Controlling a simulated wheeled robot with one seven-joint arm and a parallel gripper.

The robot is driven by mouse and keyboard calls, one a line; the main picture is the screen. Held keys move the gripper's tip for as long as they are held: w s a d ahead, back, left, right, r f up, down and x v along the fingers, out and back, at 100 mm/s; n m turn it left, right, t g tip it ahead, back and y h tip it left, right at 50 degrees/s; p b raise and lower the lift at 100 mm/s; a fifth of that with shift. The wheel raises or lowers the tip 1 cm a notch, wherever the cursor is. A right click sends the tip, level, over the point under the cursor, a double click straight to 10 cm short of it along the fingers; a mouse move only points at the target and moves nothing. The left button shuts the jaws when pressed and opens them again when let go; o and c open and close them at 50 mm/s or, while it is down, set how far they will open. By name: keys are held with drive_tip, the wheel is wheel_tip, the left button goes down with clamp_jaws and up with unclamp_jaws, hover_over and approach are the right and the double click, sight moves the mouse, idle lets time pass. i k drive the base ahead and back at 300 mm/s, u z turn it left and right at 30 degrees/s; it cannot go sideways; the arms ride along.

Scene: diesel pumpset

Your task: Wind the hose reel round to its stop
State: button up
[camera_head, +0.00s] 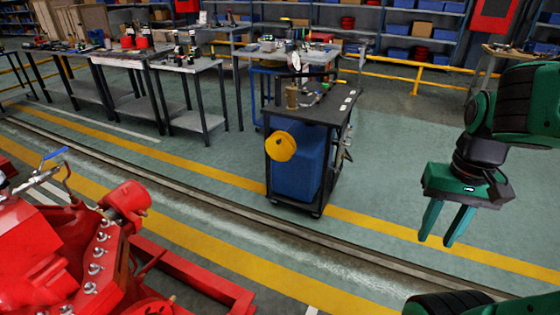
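A round yellow disc (281,146), which looks like the hose reel, is mounted on the near left side of a dark wheeled cart (318,108). A small dark spot shows at its middle; its handle and its stop are too small to make out. My green gripper (436,243) hangs at the right, fingers pointing down, over the floor. Its two fingers are apart with nothing between them. It is well to the right of the cart and apart from the reel.
A red diesel pumpset (60,245) with a blue-handled valve fills the lower left. Workbenches (185,65) with tools stand behind the cart. A yellow railing (415,78) and shelves are at the back. Green floor (395,175) between the cart and my gripper is clear.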

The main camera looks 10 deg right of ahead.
sight(280, 146)
drive_tip(key=z, duration=0.85)
drive_tip(key=i, duration=1.45)
drive_tip(key=u, duration=0.35)
drive_tip(key=i, duration=0.8)
drive_tip(key=u, duration=0.5)
